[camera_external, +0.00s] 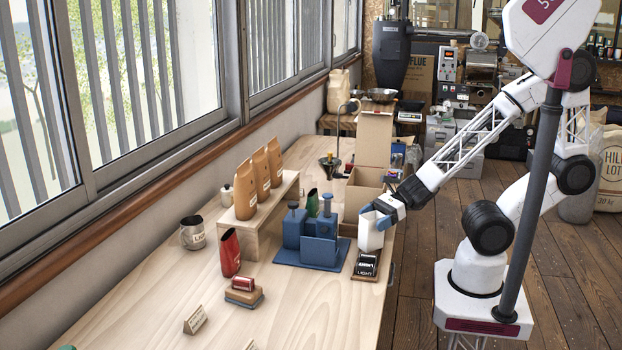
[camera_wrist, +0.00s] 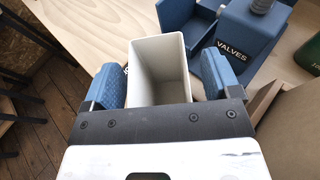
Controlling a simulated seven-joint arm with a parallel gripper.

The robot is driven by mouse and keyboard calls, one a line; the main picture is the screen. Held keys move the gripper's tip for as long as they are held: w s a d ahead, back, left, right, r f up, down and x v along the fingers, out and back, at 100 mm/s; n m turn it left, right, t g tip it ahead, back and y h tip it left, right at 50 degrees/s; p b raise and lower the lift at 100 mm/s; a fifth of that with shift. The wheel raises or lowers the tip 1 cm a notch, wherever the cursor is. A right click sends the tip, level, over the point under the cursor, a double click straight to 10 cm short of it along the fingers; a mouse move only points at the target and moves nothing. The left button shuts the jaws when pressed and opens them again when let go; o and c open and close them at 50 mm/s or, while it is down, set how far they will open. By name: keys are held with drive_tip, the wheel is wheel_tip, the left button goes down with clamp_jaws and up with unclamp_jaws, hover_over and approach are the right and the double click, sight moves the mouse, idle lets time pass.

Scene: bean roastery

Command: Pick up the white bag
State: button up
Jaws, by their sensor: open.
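The white bag (camera_external: 370,237) stands upright near the right edge of the wooden table. In the wrist view the white bag (camera_wrist: 158,50) is open at the top, and I look down into its pale inside. My gripper (camera_external: 382,212) is at the top of the bag. In the wrist view my gripper (camera_wrist: 163,84) has its blue fingers on either side of the bag, open around it. The right finger stands slightly apart from the bag wall; I cannot tell whether the left one touches.
A blue stand labelled VALVES (camera_wrist: 238,45) is close beside the bag; this blue stand (camera_external: 318,250) shows in the external view too. A black block labelled LIGHT (camera_external: 367,265) lies in front of the bag. An open cardboard box (camera_external: 368,180) stands behind. The table's near left is mostly clear.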

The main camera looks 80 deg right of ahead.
drive_tip(key=shift+w+a, duration=0.2)
drive_tip(key=shift+a, duration=0.05)
drive_tip(key=shift+c, duration=0.5)
drive_tip(key=c, duration=1.2)
drive_tip(key=shift+r, duration=0.1)
drive_tip(key=shift+r, duration=0.4)
drive_tip(key=s+d+r, duration=0.2)
drive_tip(key=s+d, duration=0.1)
drive_tip(key=s, duration=0.4)
drive_tip(key=s+d+r, duration=0.2)
drive_tip(key=s+d, duration=0.1)
drive_tip(key=s, duration=0.4)
drive_tip(key=shift+s, duration=0.25)
